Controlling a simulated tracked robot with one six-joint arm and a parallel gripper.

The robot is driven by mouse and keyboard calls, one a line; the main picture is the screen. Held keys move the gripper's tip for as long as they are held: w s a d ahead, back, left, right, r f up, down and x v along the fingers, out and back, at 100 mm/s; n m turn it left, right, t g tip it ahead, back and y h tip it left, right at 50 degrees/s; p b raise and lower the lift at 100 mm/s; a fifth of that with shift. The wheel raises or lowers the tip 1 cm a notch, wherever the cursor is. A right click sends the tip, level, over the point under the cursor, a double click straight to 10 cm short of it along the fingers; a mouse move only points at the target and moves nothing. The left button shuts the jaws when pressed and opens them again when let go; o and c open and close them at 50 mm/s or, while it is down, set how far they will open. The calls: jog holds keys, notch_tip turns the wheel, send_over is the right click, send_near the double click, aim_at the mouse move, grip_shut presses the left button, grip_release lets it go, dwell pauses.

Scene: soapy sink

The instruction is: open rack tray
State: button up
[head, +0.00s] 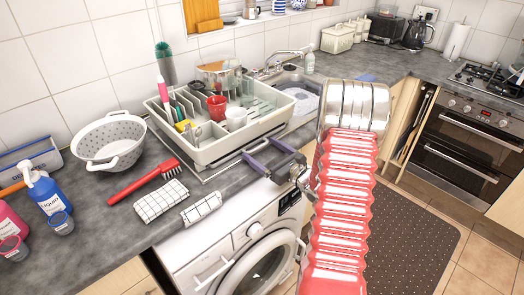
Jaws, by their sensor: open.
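A white dish rack (214,151) stands on the grey worktop, left of the sink, holding plates, cups and cutlery. A thin pale edge (205,179) shows low along the rack's front left. It may be the tray's rim, and I cannot tell how far it sticks out. My gripper (263,150) is at the front right of the rack, near the worktop's front edge. Its two purple-grey fingers are apart, with no object seen between them. The fingertips are close to the rack's lower front, but I cannot tell whether they touch it. My red arm hides part of the worktop.
A red brush (143,182), a checked cloth (160,201) and a white colander (109,142) lie left of the rack. Bottles (46,190) stand at far left. The sink (300,97) is behind right. A washing machine (235,250) stands below the worktop.

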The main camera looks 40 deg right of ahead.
jog(key=shift+w, duration=0.35)
jog(key=shift+c, duration=0.3)
jog(key=c, duration=1.1)
jog(key=shift+c, duration=0.2)
jog(key=shift+s, duration=0.1)
